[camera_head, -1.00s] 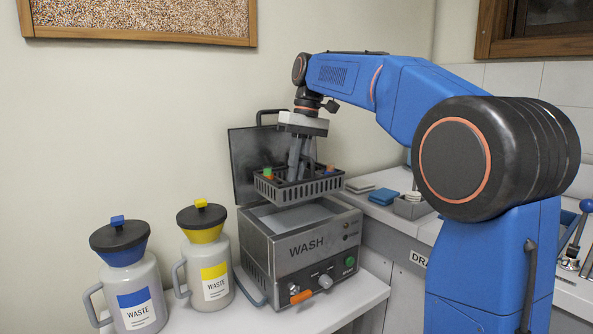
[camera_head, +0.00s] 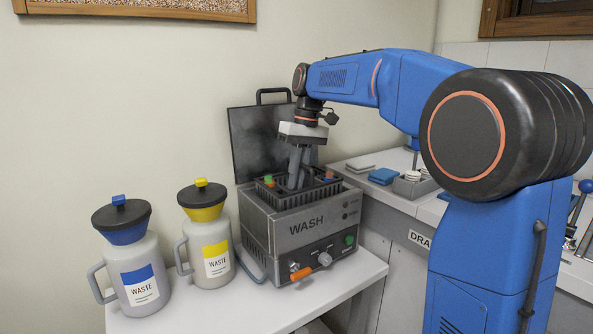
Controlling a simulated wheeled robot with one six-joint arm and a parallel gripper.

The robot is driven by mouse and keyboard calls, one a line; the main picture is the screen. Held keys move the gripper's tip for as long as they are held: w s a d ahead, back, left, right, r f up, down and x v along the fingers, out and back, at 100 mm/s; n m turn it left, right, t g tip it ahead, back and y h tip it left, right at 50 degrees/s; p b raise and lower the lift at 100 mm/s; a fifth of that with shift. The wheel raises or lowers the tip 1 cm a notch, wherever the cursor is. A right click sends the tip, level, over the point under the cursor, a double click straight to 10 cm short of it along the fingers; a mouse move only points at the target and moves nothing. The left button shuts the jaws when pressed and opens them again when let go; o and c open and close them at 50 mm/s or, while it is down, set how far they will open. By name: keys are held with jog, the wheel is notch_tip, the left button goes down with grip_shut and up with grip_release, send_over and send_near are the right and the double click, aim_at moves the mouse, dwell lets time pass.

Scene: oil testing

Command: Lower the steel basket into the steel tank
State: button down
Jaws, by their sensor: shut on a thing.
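The steel tank (camera_head: 308,225) is the grey box marked WASH on the white bench, its dark lid open and upright behind it. The steel basket (camera_head: 297,196) is a dark slotted tray with small green, orange and blue items in it. It sits level at the tank's top opening, its upper part still showing above the rim. Whether its bottom touches anything inside is hidden. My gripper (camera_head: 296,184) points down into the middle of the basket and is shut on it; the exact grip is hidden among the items.
Two waste jugs, one blue-topped (camera_head: 136,275) and one yellow-topped (camera_head: 207,250), stand left of the tank. A side counter at right holds blue cloths (camera_head: 383,176) and a small grey bin (camera_head: 414,187). The white bench front (camera_head: 230,308) is clear.

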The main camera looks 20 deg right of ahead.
jog(key=shift+f, duration=2.85)
jog(key=shift+f, duration=1.35)
jog(key=c, duration=1.8)
grip_release()
jog(key=shift+o, duration=0.2)
jog(key=shift+r, duration=0.1)
jog(key=d+r, duration=0.3)
jog(key=r, duration=1.4)
jog(key=shift+w+d, duration=0.15)
jog(key=shift+w, duration=0.3)
